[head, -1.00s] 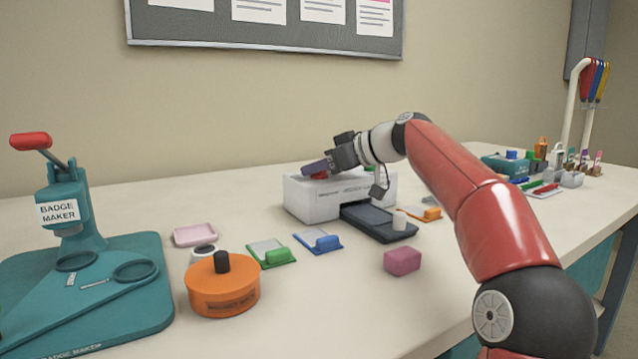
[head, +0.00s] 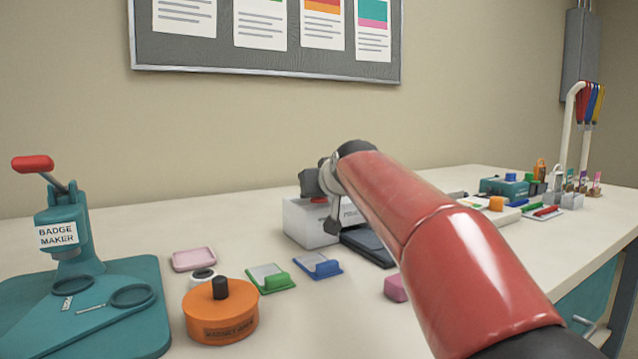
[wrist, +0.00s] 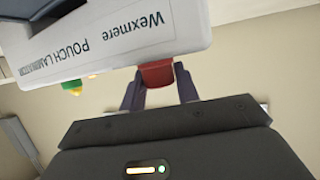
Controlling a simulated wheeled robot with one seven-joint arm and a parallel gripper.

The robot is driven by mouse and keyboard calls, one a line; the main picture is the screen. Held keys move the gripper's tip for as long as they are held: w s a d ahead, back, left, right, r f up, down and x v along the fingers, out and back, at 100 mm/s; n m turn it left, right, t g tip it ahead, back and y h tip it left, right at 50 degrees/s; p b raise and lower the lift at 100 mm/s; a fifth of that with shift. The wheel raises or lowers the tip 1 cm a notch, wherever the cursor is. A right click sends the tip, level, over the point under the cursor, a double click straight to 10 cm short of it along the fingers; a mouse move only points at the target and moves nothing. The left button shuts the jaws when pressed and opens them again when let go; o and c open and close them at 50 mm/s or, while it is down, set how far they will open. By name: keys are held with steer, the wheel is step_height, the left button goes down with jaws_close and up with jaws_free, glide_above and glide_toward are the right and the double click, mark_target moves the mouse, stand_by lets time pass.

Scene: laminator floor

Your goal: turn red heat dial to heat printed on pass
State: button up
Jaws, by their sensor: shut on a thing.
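The white pouch laminator (head: 306,222) stands on the table, with its dark tray (head: 366,246) at the front, partly hidden by my arm. The red heat dial (head: 319,200) barely shows on top of it in the head view. In the wrist view the red dial (wrist: 157,74) sits between the two fingers of my gripper (wrist: 159,84), which are shut on it. The laminator (wrist: 130,38) fills the top of that view upside down. The dial's scale markings do not show. The pass with the printed heat cannot be picked out.
A blue-edged card piece (head: 318,266) and a green one (head: 270,279) lie left of the tray. An orange round tub (head: 221,318) and the teal badge maker (head: 66,245) stand further left. A pink block (head: 395,288) lies partly behind my arm.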

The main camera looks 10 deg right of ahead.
stand_by(0.6)
steer(key=o, duration=1)
steer(key=shift+s, duration=0.1)
steer(key=v, duration=0.7)
steer(key=shift+s+a+r+b, duration=0.1)
steer(key=shift+s+r+b, duration=0.05)
steer(key=shift+s+b, duration=0.15)
